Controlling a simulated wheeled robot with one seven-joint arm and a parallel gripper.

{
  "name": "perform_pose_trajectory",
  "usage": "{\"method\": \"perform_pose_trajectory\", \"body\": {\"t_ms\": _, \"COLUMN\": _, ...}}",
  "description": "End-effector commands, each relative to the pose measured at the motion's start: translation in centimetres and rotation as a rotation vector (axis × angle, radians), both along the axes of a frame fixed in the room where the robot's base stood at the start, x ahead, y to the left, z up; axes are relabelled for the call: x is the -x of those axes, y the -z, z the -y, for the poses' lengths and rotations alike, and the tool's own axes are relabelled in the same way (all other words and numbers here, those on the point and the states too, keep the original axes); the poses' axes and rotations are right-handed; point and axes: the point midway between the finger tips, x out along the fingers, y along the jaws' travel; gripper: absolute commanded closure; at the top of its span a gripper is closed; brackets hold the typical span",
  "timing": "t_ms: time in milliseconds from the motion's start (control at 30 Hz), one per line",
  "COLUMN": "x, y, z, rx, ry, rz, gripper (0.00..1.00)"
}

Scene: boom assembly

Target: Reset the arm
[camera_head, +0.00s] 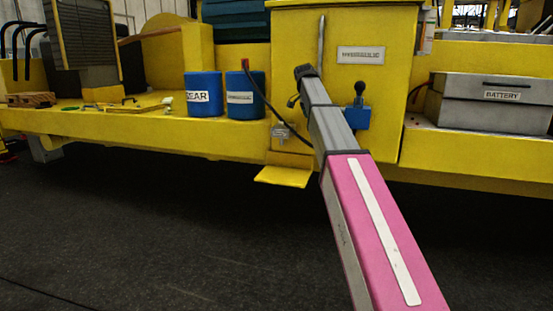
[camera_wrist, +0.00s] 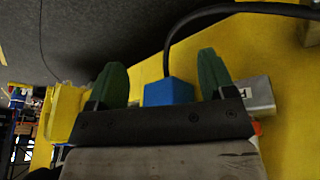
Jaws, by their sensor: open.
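My gripper (camera_wrist: 168,78) shows in the wrist view, with its two green fingers spread apart and nothing held between them. A blue block (camera_wrist: 168,92) appears beyond the gap between the fingers, apart from them as far as I can tell. A dark curved cable or rod (camera_wrist: 205,12) arches from above the block to the upper right. In the head view, the fingers cannot be made out. A blue box (camera_head: 356,118) with a black ball-topped lever (camera_head: 360,90) is on the front of the yellow cabinet (camera_head: 400,70).
Two blue canisters (camera_head: 204,97) (camera_head: 246,105) stand on the yellow deck (camera_head: 110,122) to the left. A grey battery box (camera_head: 490,103) sits on the right. A yellow step (camera_head: 284,177) juts out below the cabinet. The dark floor (camera_head: 130,240) is clear at the lower left.

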Motion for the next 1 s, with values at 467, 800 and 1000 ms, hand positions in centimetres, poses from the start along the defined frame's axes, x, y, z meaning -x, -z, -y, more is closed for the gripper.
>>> {"method": "perform_pose_trajectory", "body": {"t_ms": 467, "x": 8.1, "y": 23.7, "z": 1.7, "rx": -0.052, "ry": -0.332, "rz": -0.14, "gripper": 0.24}}
{"method": "perform_pose_trajectory", "body": {"t_ms": 800, "x": 16.9, "y": 37.0, "z": 2.5, "rx": -0.109, "ry": -0.552, "rz": -0.21, "gripper": 0.24}}
{"method": "perform_pose_trajectory", "body": {"t_ms": 1000, "x": 22.9, "y": 43.3, "z": 2.8, "rx": -0.146, "ry": -0.671, "rz": -0.239, "gripper": 0.24}}
